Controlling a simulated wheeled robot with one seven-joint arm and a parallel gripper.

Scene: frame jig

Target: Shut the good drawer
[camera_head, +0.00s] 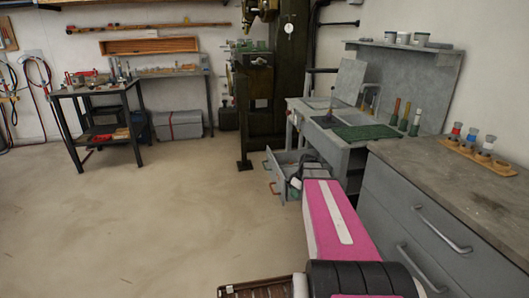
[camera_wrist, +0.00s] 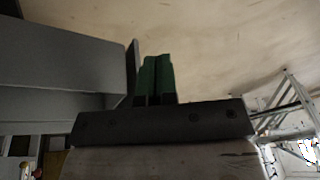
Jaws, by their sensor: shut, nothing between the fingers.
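A grey drawer (camera_head: 284,180) stands pulled out low at the front of the grey workbench (camera_head: 345,157). A green handle (camera_head: 267,164) and an orange-red handle (camera_head: 275,188) show at its front side; I cannot tell which marks the good drawer. My gripper (camera_head: 296,181) is partly hidden at the end of my pink arm, close to the drawer's right side; contact cannot be told. In the wrist view its green fingers (camera_wrist: 154,78) are together and empty. Grey box-like panels (camera_wrist: 65,50) stand just left of the fingers, with a thin dark edge (camera_wrist: 131,68) beside them.
A grey cabinet (camera_head: 429,209) with metal handles stands close at the right. A dark green machine (camera_head: 267,90) stands behind the bench. Open floor (camera_head: 140,225) spreads to the left.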

